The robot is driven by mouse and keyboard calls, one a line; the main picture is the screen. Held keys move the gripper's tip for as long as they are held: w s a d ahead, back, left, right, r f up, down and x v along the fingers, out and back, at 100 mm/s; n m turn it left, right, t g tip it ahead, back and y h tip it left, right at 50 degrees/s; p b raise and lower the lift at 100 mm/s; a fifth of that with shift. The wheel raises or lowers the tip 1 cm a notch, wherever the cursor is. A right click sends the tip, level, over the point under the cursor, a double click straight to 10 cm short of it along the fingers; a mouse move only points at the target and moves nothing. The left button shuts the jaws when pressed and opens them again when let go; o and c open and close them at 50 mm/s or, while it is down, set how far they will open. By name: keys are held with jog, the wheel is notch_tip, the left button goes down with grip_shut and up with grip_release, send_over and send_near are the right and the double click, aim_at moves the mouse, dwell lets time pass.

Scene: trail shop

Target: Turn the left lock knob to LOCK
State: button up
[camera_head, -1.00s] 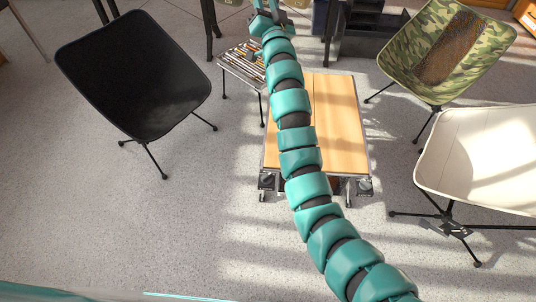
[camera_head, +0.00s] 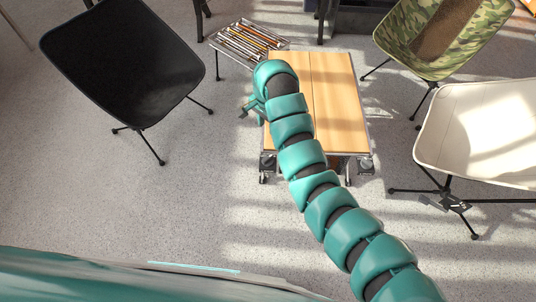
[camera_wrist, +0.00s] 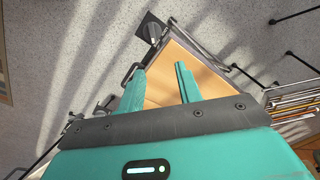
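A low wooden-topped table (camera_head: 335,100) stands in the middle of the head view. The left lock knob (camera_head: 267,163) is a small dark part at its front left corner. In the wrist view I take the dark square part at the table corner beyond my fingertips to be this left knob (camera_wrist: 151,28). My gripper (camera_head: 246,109) is beside the table's left edge, above and behind the knob and apart from it. In the wrist view my gripper (camera_wrist: 160,68) is open, with nothing between the fingers. The LOCK marking is too small to read.
The right knob (camera_head: 366,164) is at the other front corner. A rack of rods (camera_head: 245,42) stands behind left. A black chair (camera_head: 125,65) is at left; camouflage (camera_head: 415,40) and cream (camera_head: 480,130) chairs are at right. The floor in front is clear.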

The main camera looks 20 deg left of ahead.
jog(key=s, duration=0.1)
jog(key=b, duration=0.4)
send_near(268, 158)
jog(key=shift+m, duration=0.4)
jog(key=f, duration=0.8)
jog(key=shift+w+a+f, duration=0.2)
jog(key=shift+f, duration=0.2)
grip_shut()
